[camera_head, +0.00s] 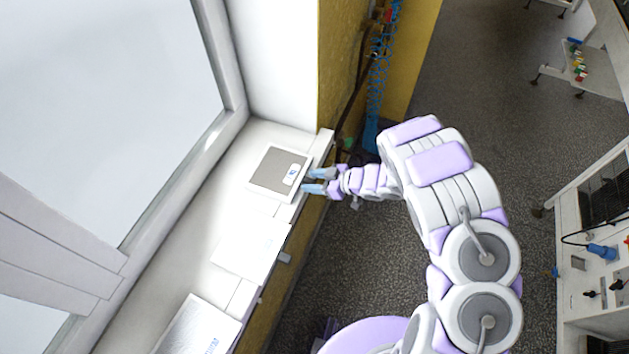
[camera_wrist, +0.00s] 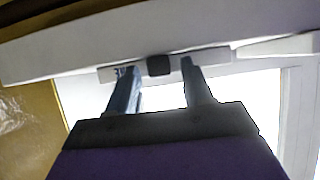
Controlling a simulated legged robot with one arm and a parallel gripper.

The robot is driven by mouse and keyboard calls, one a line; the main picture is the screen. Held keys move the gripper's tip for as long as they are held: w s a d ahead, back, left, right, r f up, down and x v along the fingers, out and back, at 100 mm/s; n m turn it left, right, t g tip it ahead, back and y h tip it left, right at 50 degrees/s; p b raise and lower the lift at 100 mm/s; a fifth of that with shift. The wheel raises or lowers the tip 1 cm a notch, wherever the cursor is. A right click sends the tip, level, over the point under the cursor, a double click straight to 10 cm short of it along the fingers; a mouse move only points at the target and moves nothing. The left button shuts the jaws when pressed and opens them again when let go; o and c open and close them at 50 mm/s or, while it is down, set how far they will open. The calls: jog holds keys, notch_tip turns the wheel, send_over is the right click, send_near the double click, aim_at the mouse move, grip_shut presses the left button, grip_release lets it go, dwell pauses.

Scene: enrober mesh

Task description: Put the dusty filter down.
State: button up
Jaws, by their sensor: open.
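A filter with a white frame (camera_head: 256,188) and a grey, dusty-looking face lies flat on the white window sill. A small pale label with a blue mark is near its right side. My gripper (camera_head: 312,181) is at the filter's right edge, with its two blue fingers apart. In the wrist view the gripper (camera_wrist: 158,68) has its fingers spread on either side of a small dark block (camera_wrist: 158,66) on a pale strip, with space beside each. I cannot tell whether a finger touches the frame.
The white sill (camera_head: 190,262) runs along the window. A white panel (camera_head: 245,250) and a white item with blue lettering (camera_head: 196,330) lie nearer on it. A yellow wall with a blue coiled hose (camera_head: 377,75) stands behind my gripper. Dark floor (camera_head: 345,265) is open to the right.

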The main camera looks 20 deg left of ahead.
jog(key=shift+r, duration=0.45)
jog(key=p+v, duration=0.1)
jog(key=v, duration=1.1)
jog(key=shift+p, duration=0.35)
jog(key=shift+s, duration=0.1)
